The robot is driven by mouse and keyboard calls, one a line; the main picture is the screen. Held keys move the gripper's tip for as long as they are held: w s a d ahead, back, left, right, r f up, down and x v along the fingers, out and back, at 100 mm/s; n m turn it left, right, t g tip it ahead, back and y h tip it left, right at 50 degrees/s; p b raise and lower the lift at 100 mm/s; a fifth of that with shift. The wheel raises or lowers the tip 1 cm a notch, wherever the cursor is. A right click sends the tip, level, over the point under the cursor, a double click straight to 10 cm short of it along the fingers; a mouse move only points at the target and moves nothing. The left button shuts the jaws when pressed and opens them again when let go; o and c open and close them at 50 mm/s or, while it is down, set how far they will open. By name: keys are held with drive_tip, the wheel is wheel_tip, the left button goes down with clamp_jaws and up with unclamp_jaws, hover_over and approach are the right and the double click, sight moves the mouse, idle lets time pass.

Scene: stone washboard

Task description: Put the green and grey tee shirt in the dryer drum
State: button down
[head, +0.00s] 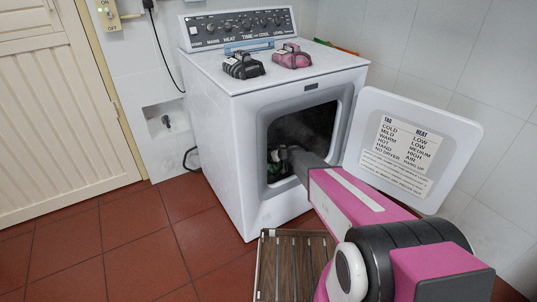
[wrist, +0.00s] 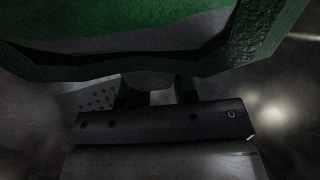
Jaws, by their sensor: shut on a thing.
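The green and grey tee shirt (wrist: 130,22) fills the top of the wrist view, with a dark fold hanging toward my gripper (wrist: 155,92). My gripper is shut on the shirt, though its fingertips are mostly hidden by the cloth. In the head view, my arm reaches through the open front of the white dryer (head: 235,130), and a small green patch of the shirt (head: 273,168) shows inside the opening. The dryer drum (head: 312,125) is dark, and my arm covers part of it. In the wrist view, a perforated metal drum wall (wrist: 95,98) shows behind the gripper.
The dryer door (head: 415,145) stands open to the right, close beside my arm. A slatted wooden piece (head: 290,265) is on the floor in front. The red tiled floor at left is clear.

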drive_tip(key=shift+f, duration=0.1)
drive_tip(key=c, duration=0.9)
unclamp_jaws()
drive_tip(key=shift+s+d+r, duration=0.15)
drive_tip(key=shift+d+r, duration=0.05)
drive_tip(key=shift+r, duration=0.05)
drive_tip(key=shift+s+d+r+m+g+h, duration=1.25)
drive_tip(key=shift+s+d+r+m+h, duration=0.7)
drive_tip(key=shift+s+d, duration=2.75)
drive_tip(key=shift+s+d+r+m+g+h, duration=1.65)
drive_tip(key=shift+s+d, duration=1.5)
drive_tip(key=shift+s, duration=3.1)
drive_tip(key=shift+s+d+r+m+g+h, duration=0.9)
drive_tip(key=shift+s+d+r+m+h, duration=1.35)
drive_tip(key=shift+s+d, duration=2.45)
